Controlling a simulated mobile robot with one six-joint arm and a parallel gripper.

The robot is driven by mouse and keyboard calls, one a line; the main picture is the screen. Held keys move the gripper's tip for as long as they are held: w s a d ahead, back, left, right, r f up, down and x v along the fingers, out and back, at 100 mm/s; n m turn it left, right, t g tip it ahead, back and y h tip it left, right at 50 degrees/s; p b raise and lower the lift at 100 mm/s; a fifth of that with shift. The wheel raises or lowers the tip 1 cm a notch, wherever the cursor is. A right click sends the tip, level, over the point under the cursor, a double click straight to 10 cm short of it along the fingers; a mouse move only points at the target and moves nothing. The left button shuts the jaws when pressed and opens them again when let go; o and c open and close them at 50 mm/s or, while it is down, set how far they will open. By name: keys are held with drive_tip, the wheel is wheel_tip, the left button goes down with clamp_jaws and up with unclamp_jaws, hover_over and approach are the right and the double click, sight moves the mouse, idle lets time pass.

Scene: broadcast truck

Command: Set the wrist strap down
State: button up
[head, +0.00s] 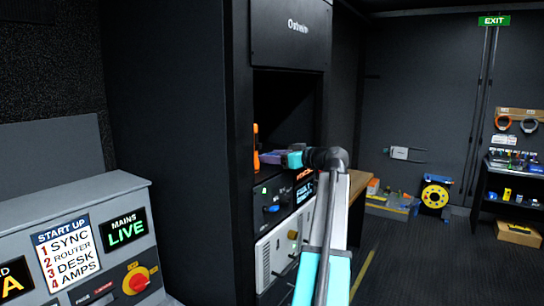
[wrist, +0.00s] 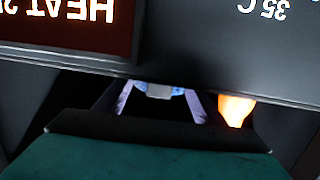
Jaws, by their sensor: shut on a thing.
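My gripper (head: 274,157) reaches into the dark open bay of the rack, above a lit unit. In the wrist view my gripper (wrist: 159,98) shows two pale fingers with a small blue and whitish thing (wrist: 159,91) between them. I take this to be the wrist strap; only a small part shows, and the rest is hidden behind the panel edge. The strap cannot be told apart from the fingers in the head view. An orange upright thing (head: 256,140) stands at the bay's left side, just beyond the gripper; an orange blur (wrist: 235,108) is right of the fingers.
The rack unit (head: 272,203) below has a small display. A start-up console (head: 85,240) stands at the front left. A wooden worktop (head: 361,186) lies right of the rack. A yellow cable reel (head: 435,196) and stocked shelves (head: 515,165) are at the back right. Floor between is clear.

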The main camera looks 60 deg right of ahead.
drive_tip(key=shift+f, duration=0.25)
drive_tip(key=o, duration=1.1)
drive_tip(key=shift+c, duration=0.2)
drive_tip(key=shift+r, duration=0.15)
drive_tip(key=s+a+r+b, duration=0.1)
drive_tip(key=s+b, duration=0.2)
drive_tip(key=s, duration=0.8)
drive_tip(key=shift+s+a+r, duration=0.2)
drive_tip(key=shift+s+r, duration=0.1)
drive_tip(key=shift+s, duration=0.1)
